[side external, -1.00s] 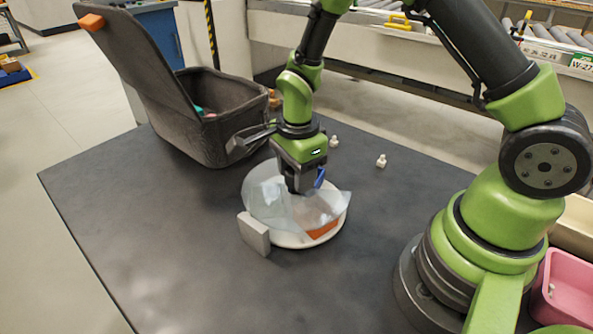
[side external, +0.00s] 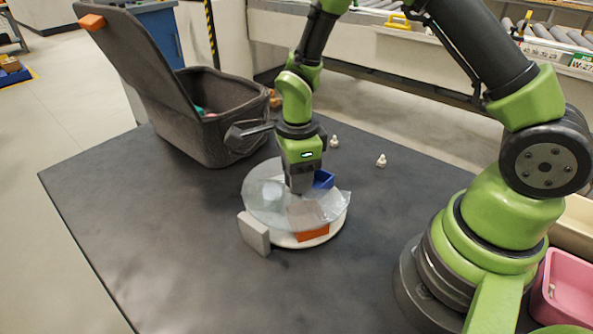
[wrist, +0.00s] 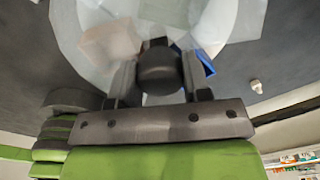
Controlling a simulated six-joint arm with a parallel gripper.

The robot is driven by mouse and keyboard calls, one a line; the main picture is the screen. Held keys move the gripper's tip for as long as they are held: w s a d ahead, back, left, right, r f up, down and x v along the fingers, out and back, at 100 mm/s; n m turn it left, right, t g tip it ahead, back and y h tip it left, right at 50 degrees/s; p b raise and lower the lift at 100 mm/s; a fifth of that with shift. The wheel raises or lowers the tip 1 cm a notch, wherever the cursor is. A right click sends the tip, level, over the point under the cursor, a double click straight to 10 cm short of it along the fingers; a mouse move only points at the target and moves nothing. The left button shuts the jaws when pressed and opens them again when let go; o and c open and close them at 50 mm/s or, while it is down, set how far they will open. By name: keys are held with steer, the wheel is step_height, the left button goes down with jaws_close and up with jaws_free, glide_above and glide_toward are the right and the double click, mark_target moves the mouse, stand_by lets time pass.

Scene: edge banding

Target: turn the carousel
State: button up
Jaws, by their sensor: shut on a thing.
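The carousel (side external: 335,222) is a round white turntable on the dark table, with a clear cover (side external: 262,205) over much of it. An orange bin (side external: 312,233) sits at its front and a blue bin (side external: 323,179) at its back right. My gripper (side external: 301,190) points down at the carousel's middle. In the wrist view, my gripper (wrist: 158,70) is shut on a dark round knob (wrist: 160,72), with a finger on each side. The blue bin (wrist: 206,62) and a pale pinkish bin (wrist: 110,42) also show there. The knob is hidden in the side view.
A grey upright block (side external: 254,233) stands close to the carousel's front left. A dark open-lidded case (side external: 205,125) stands behind left. Small white pieces (side external: 381,160) lie behind right. A pink bin (side external: 567,290) is at the right edge. The front left of the table is clear.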

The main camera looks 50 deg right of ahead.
steer(key=o, duration=1.3)
step_height(320, 180, up, 10)
steer(key=shift+s+a, duration=0.1)
steer(key=shift+r, duration=0.1)
steer(key=s+a+r+n+t+y, duration=0.1)
steer(key=s+r+n+t, duration=0.5)
steer(key=s+r+n, duration=0.7)
steer(key=s+n+y, duration=0.1)
steer(key=s+n, duration=0.1)
steer(key=n, duration=0.5)
steer(key=shift+s+r+n+t, duration=0.2)
steer(key=shift+r+n+t, duration=0.1)
steer(key=shift+t, duration=0.1)
